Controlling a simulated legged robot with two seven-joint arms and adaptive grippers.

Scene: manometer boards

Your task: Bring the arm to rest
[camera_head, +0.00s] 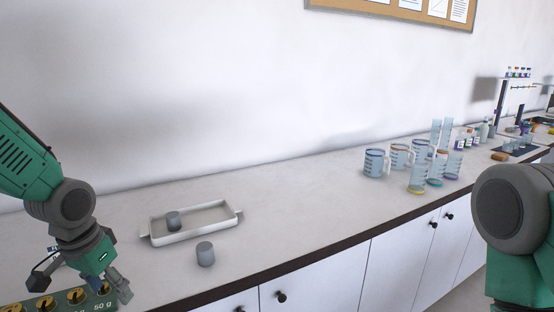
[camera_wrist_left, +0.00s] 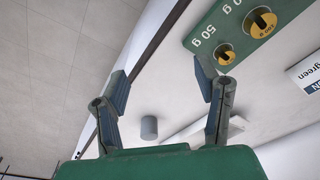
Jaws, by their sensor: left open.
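My left gripper (camera_head: 120,288) is at the lower left of the head view, beside a green weight board. Its fingers stand apart with nothing between them in the left wrist view (camera_wrist_left: 160,90). The green board (camera_wrist_left: 232,22) holds brass weights and carries a "50 g" label; it also shows at the lower left of the head view (camera_head: 45,304). A grey cylinder (camera_head: 205,254) stands on the counter in front of a white tray (camera_head: 190,236). Another grey cylinder (camera_head: 173,220) is inside the tray. My right arm shows at the right edge; its gripper is out of view.
The long counter (camera_head: 300,200) has a dark front edge above white cabinets (camera_head: 400,255). Measuring jugs (camera_head: 375,163) and cylinders (camera_head: 418,178) stand toward the right, with bottles and racks beyond. The counter between tray and jugs is clear.

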